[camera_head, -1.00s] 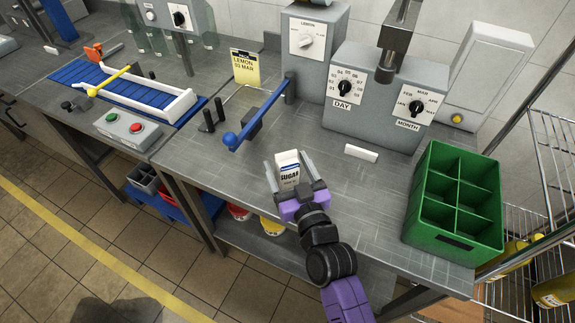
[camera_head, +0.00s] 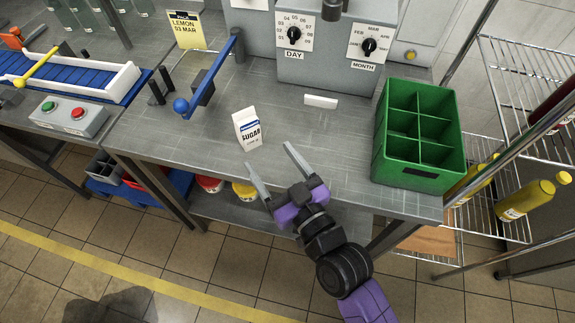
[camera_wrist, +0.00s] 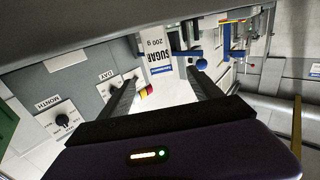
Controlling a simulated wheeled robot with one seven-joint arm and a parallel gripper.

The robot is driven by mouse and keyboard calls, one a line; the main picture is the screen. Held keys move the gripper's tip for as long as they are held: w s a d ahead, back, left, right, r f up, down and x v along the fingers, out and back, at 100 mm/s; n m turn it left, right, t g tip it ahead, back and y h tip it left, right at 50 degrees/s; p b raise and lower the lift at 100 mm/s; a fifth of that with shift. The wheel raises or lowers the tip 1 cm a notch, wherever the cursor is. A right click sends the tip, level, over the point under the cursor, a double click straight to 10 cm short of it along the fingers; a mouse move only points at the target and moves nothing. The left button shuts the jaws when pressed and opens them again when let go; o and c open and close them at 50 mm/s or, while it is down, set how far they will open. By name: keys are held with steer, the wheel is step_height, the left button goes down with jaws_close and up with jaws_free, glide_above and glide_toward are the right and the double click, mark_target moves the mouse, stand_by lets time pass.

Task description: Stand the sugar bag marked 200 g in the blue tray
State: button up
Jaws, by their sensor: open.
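The white sugar bag (camera_head: 248,129) stands upright on the grey metal bench, near its front edge. In the wrist view the bag (camera_wrist: 158,58) appears upside down and its label reads SUGAR 200 g. My gripper (camera_head: 270,156) is open and empty, in front of the bag and to its lower right, with its fingers pointing towards it. In the wrist view the bag shows beyond and between the fingertips (camera_wrist: 162,76), apart from them. A blue tray-like thing (camera_head: 181,184) shows under the bench, partly hidden; I cannot tell whether it is the task's tray.
A green divided crate (camera_head: 374,155) stands on the bench at right. A blue-knobbed lever (camera_head: 181,106) is left of the bag, with the DAY and MONTH dial box (camera_head: 330,75) behind. A small white block (camera_head: 321,102) lies before the box. A wire rack (camera_head: 515,175) stands far right.

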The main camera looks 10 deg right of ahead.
steer(key=shift+s+d, duration=0.1)
steer(key=s+d+f+m+h, duration=0.1)
steer(key=s+d+m+h, duration=0.1)
steer(key=s+d, duration=0.6)
steer(key=s+d+f+m+h, duration=0.1)
steer(key=s+d+h, duration=0.3)
steer(key=s+d, duration=0.5)
steer(key=s+m, duration=0.1)
steer(key=s, duration=0.6)
steer(key=shift+d+g, duration=0.25)
steer(key=shift+g, duration=0.15)
steer(key=shift+m+g+h, duration=0.3)
steer(key=shift+m+h, duration=0.2)
steer(key=shift+h, duration=0.3)
steer(key=s+r, duration=0.1)
steer(key=s, duration=0.1)
steer(key=s+d+r, duration=0.1)
steer(key=s, duration=0.1)
steer(key=s+r, duration=0.1)
steer(key=s, duration=0.1)
steer(key=shift+s+d+r, duration=0.15)
steer(key=shift+s+d, duration=0.1)
steer(key=shift+d, duration=0.05)
steer(key=shift+c, duration=0.4)
steer(key=shift+s+r, duration=0.15)
steer(key=shift+c, duration=0.9)
